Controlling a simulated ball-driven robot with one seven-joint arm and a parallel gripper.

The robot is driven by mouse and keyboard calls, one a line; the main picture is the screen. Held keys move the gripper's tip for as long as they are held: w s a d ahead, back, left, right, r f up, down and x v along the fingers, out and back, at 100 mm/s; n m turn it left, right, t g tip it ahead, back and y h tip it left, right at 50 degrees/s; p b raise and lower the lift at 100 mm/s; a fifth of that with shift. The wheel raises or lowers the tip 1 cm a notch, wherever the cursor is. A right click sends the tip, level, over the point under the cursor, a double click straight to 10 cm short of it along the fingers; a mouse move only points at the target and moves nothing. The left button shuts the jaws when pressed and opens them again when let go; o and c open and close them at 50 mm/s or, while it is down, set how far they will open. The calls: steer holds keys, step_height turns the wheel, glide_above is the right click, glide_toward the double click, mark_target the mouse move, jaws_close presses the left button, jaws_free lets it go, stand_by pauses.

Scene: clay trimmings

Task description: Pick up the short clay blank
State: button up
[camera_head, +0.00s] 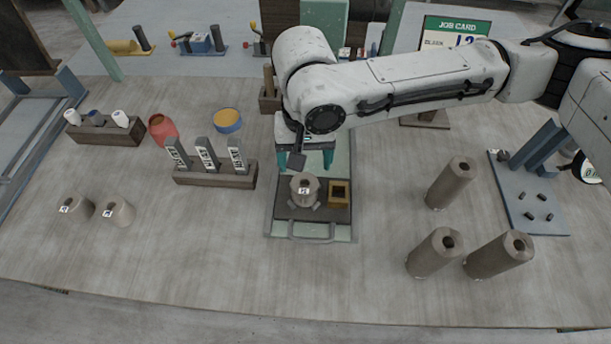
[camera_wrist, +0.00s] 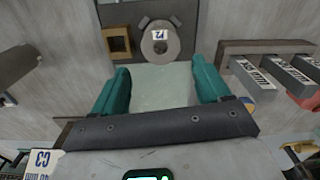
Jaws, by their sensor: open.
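A short grey-brown clay blank (camera_head: 304,190) with a central hole and a small white label stands upright on a dark plate in front of my gripper. In the wrist view the blank (camera_wrist: 160,42) lies beyond the fingertips, apart from them. My gripper (camera_head: 305,160) is open, with its two teal fingers spread and nothing visible between them; in the wrist view the gripper (camera_wrist: 158,72) shows a pale surface between the fingers. Two more short labelled blanks, one (camera_head: 78,206) and another (camera_head: 120,212), are at the left of the table.
Several tall clay cylinders (camera_head: 450,183) stand or lean at the right, near a blue-grey pegged stand (camera_head: 530,190). A labelled rack (camera_head: 215,178) is left. The front table edge is clear.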

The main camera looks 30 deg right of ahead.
mark_target(305, 187)
step_height(305, 187, down, 10)
steer(key=shift+r+p, duration=0.15)
steer(key=shift+p, duration=0.4)
steer(key=c, duration=0.9)
steer(key=shift+c, duration=0.3)
steer(key=shift+r, duration=0.15)
